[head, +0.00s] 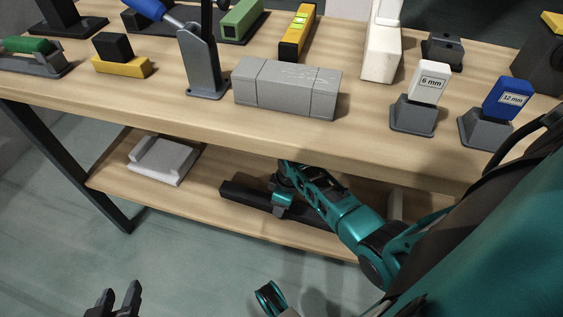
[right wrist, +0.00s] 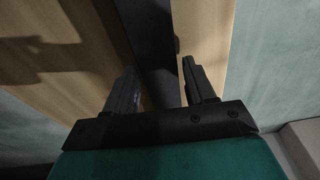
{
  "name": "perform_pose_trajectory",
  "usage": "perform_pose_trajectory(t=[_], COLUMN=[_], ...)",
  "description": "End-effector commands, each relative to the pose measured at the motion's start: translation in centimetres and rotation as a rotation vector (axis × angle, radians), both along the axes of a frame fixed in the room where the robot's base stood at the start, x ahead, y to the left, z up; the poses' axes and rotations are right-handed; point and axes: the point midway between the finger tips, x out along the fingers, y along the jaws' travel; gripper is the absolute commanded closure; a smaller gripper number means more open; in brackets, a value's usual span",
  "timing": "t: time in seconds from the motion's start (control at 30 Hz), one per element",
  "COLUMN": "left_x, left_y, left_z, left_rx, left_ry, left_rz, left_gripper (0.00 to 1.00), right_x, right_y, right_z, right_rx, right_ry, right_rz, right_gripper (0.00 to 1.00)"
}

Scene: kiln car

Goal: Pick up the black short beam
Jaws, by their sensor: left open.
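The black short beam (head: 244,196) lies on the lower shelf of the workbench, partly covered by my right arm. My right gripper (head: 281,203) is down at the beam, over its middle part. In the right wrist view, the dark beam (right wrist: 155,50) runs between the two fingers of my right gripper (right wrist: 162,72). The fingers stand apart, with narrow strips of wood visible beside the beam, so they look open around or just above it. My left gripper (head: 119,296) is open and empty over the floor at the lower left of the head view.
The bench top (head: 130,95) above holds a grey block (head: 285,88), a yellow level (head: 297,33), a white 6 mm block (head: 430,82) and a blue 12 mm block (head: 507,99). A white tray-like piece (head: 163,160) is on the lower shelf, left of the beam. The top edge overhangs my right arm.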

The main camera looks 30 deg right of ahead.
Motion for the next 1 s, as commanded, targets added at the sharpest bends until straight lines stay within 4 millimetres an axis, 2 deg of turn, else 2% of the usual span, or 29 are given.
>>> perform_pose_trajectory(t=[0.07, 0.53, 1.0], left_x=[-0.05, -0.23, -0.26], left_y=[0.03, 0.12, 0.16], left_z=[-0.10, -0.29, -0.31], left_rx=[0.002, 0.006, 0.007], left_ry=[0.001, 0.004, 0.006], left_rz=[-0.001, -0.004, -0.004], left_gripper=[0.57, 0.57, 0.57], right_x=[-0.02, -0.05, 0.14], right_y=[-0.02, -0.03, -0.04], right_z=[0.00, -0.02, 0.15], right_rx=[0.000, -0.001, -0.001], right_ry=[0.000, 0.001, -0.004], right_rz=[0.000, 0.000, 0.000], right_gripper=[0.53, 0.98, 1.00])
